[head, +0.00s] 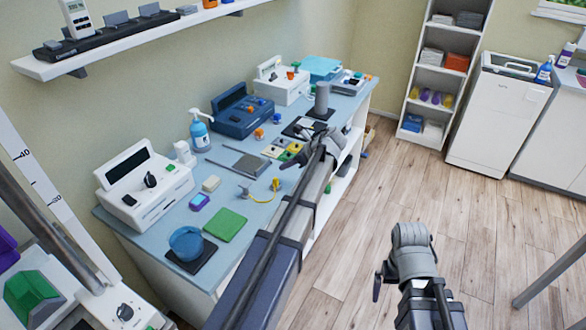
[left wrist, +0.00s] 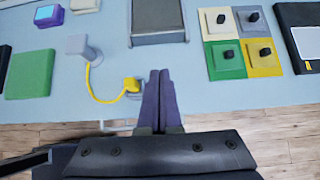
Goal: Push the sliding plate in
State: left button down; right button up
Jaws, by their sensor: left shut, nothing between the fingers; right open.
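The sliding plate (head: 250,166) is a flat grey plate in a low grey frame on the blue worktop. In the left wrist view the plate (left wrist: 158,18) lies at the top centre, its near edge toward my fingers. My left gripper (head: 288,164) is shut and empty, reaching over the worktop's front edge. In the left wrist view its fingertips (left wrist: 160,74) point at the plate's near edge, with a gap of blue worktop in the picture. How far the plate stands out of its frame is not clear. My right gripper (head: 380,280) is open over the floor, away from the worktop.
A yellow cable (left wrist: 98,92) with plugs lies just left of my left fingers. Coloured switch tiles (left wrist: 225,45) are to the right, and a green pad (left wrist: 29,72) to the left. White and blue devices stand behind. The wooden floor (head: 420,190) is open.

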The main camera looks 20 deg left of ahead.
aim_at(241, 160)
pick_arm(q)
jog(key=b+x, duration=0.2)
jog(key=x, duration=0.2)
jog(key=shift+d+f, duration=0.15)
jog(key=shift+w+a+r+p, duration=0.1)
jog(key=shift+a+r+p, duration=0.1)
jog(key=shift+a, duration=0.4)
jog(key=shift+a+r+p, duration=0.15)
jog(key=shift+a, duration=1.25)
pick_arm(e)
jog(key=shift+f, duration=1.2)
pick_arm(q)
jog(key=a, duration=0.8)
jog(key=w+a, duration=0.1)
jog(key=a, duration=0.4)
jog(key=shift+w, duration=0.1)
jog(key=shift+a+r, duration=0.1)
pick_arm(e)
jog(key=shift+d, duration=0.1)
